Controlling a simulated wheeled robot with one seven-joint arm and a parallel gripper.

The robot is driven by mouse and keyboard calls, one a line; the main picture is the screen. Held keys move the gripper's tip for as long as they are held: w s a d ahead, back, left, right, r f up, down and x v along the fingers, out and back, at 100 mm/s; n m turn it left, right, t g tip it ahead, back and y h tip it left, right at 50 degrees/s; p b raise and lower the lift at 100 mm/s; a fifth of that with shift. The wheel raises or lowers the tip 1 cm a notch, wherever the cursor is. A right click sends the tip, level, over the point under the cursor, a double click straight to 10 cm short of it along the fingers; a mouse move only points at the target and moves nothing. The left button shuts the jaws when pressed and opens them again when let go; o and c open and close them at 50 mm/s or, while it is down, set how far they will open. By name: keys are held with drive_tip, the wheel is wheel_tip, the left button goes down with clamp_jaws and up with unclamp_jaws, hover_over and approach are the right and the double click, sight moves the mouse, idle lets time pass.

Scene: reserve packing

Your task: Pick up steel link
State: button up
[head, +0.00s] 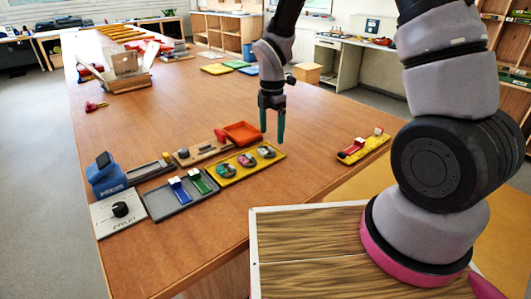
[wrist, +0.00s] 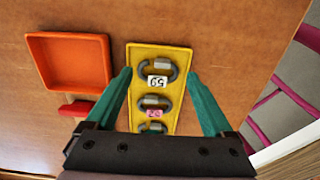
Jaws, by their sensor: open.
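Three grey metal links lie in a row on a yellow tray (head: 236,178), each with a tag; which one is the steel link I cannot tell for sure. The pink-tagged link (wrist: 155,102) is in the middle. The third link (head: 224,170) is partly hidden by my gripper's body in the wrist view. My gripper (head: 272,140) is open and empty, pointing down above the white-tagged end. In the wrist view its fingertips lie either side of that link.
An orange tray (head: 242,132) stands behind the yellow tray. A grey tray (head: 164,208) with blue and green items is at its left, beside a blue press (head: 106,178). A small yellow tray (head: 363,150) with red items stands right. Bare table lies between.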

wheel_tip(320, 180, down, 5)
drive_tip(key=shift+w+f, duration=0.1)
drive_tip(key=c, duration=1)
